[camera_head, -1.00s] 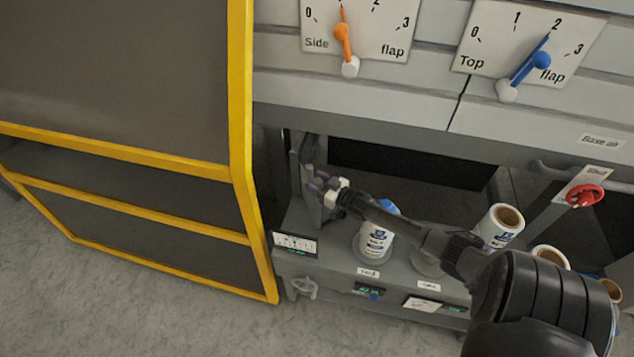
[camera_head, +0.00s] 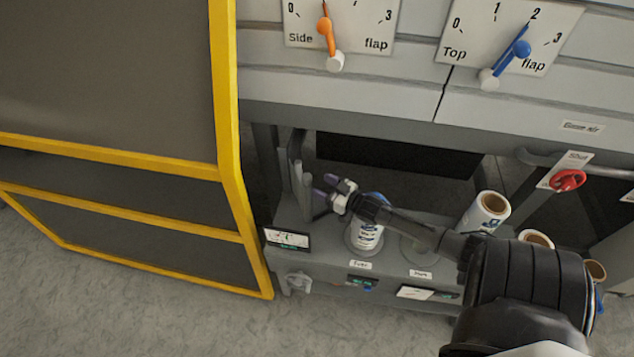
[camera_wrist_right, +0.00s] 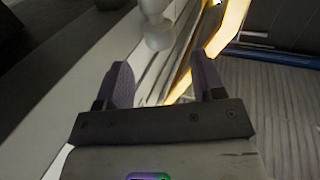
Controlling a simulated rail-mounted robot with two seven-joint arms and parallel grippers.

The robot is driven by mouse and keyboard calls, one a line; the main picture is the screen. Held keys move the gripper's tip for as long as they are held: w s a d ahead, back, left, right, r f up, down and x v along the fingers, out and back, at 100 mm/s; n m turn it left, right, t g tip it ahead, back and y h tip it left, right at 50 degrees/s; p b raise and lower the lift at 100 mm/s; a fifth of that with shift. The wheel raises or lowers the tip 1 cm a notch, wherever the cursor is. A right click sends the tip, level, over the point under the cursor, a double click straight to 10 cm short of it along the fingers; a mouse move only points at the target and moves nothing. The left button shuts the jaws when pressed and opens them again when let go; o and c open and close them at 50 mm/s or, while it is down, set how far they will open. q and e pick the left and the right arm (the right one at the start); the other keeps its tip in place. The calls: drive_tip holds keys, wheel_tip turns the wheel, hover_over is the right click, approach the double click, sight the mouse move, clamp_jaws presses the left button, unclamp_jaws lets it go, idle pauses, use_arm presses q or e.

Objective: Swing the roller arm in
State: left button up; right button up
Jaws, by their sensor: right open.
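My right gripper (camera_head: 326,190) reaches in from the lower right, under the machine's panel. Its two dark fingers are apart, with nothing seen between them. Thin grey upright bars (camera_head: 297,178) stand just left of the fingertips. They may be the roller arm, but I cannot tell for sure. In the right wrist view, the open fingers (camera_wrist_right: 163,82) show with a pale post with a rounded knob (camera_wrist_right: 158,30) ahead of them. I cannot tell whether that post is part of the roller arm. My left gripper is not in view.
A yellow-framed dark guard (camera_head: 232,150) stands at the left. White film rolls, one behind my forearm (camera_head: 367,237) and one at the right (camera_head: 484,213), stand on the grey shelf (camera_head: 325,262). A red knob (camera_head: 568,180) is at the right. Side flap (camera_head: 365,25) and Top flap (camera_head: 468,50) dials are above.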

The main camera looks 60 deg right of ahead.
drive_tip(key=shift+s, duration=0.3)
drive_tip(key=shift+c, duration=0.3)
